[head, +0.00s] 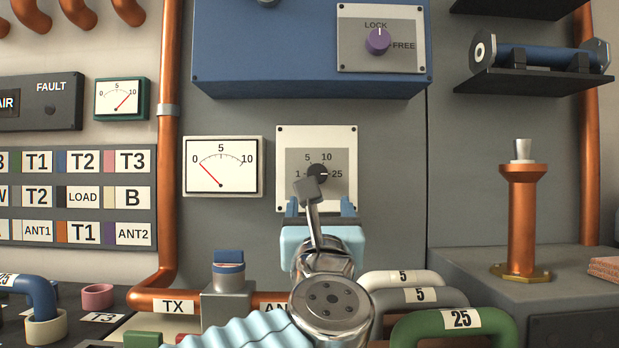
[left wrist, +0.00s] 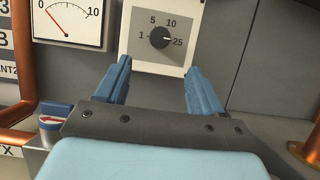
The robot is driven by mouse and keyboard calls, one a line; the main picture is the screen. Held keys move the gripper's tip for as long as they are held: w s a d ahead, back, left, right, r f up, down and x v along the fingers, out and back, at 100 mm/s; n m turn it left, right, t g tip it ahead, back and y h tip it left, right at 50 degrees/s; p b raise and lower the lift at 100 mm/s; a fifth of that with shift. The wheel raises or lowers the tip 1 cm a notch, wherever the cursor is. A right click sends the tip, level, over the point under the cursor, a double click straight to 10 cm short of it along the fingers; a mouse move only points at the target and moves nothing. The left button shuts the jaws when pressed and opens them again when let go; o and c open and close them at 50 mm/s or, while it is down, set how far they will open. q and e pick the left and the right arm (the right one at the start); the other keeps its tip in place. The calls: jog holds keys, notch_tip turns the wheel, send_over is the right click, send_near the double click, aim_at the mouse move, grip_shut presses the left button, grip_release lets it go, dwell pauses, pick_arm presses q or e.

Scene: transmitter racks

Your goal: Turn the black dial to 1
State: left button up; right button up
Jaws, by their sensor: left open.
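The black dial (head: 318,173) sits on a pale plate (head: 345,134) on the grey rack front, with marks 1, 5, 10 and 25 around it. It also shows in the left wrist view (left wrist: 160,38), where its white pointer line points right, at 25. My left gripper (head: 320,207) is open and empty, just below and in front of the dial. In the left wrist view its two blue fingers (left wrist: 157,68) stand apart, with the dial above and between their tips, not touched. A grey stalk over my wrist hides the dial's lower left edge in the head view.
A white meter (head: 221,167) is left of the dial plate. A blue box (head: 260,50) with a purple LOCK/FREE knob (head: 378,41) juts out above. Green, grey and white numbered handles (head: 460,319) lie at the lower right. A copper pipe (head: 168,200) runs at left.

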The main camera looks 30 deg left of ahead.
aim_at(318, 174)
pick_arm(q)
jog(key=p+x, duration=0.2)
jog(key=x, duration=1.1)
jog(key=c, duration=1.1)
jog(key=shift+o, duration=0.2)
jog(key=shift+f, duration=0.1)
